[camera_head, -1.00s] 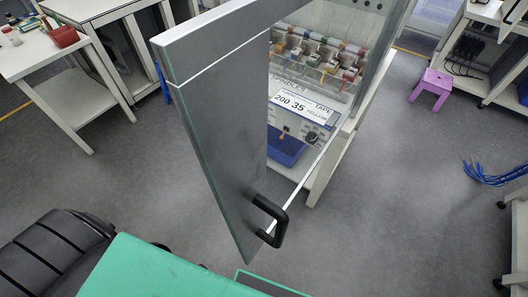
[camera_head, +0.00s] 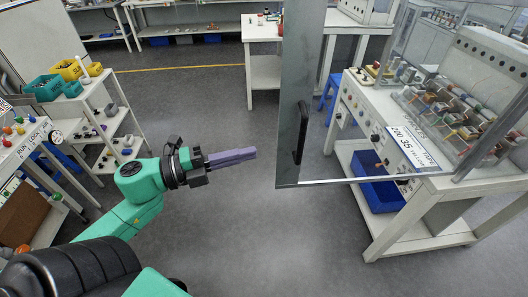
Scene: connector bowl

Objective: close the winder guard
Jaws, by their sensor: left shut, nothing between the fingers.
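The winder guard (camera_head: 292,95) is a glass door with a grey frame, standing swung open toward me at the left of the winder bench. Its black handle (camera_head: 302,132) is upright on the door, near its lower end. The winder (camera_head: 450,108), with several coloured spindles, sits behind the glass on the white bench. My left gripper (camera_head: 250,153) is to the left of the door, pointing right at the door, with its purple fingers shut and empty. A gap of floor shows between the fingertips and the door. My right gripper is not in view.
A blue bin (camera_head: 378,185) stands on the bench's lower shelf. A white shelf trolley (camera_head: 95,120) with teal and yellow bins is at the left. A white table (camera_head: 263,33) and blue stool (camera_head: 329,92) are behind the door. The floor (camera_head: 240,230) in front is clear.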

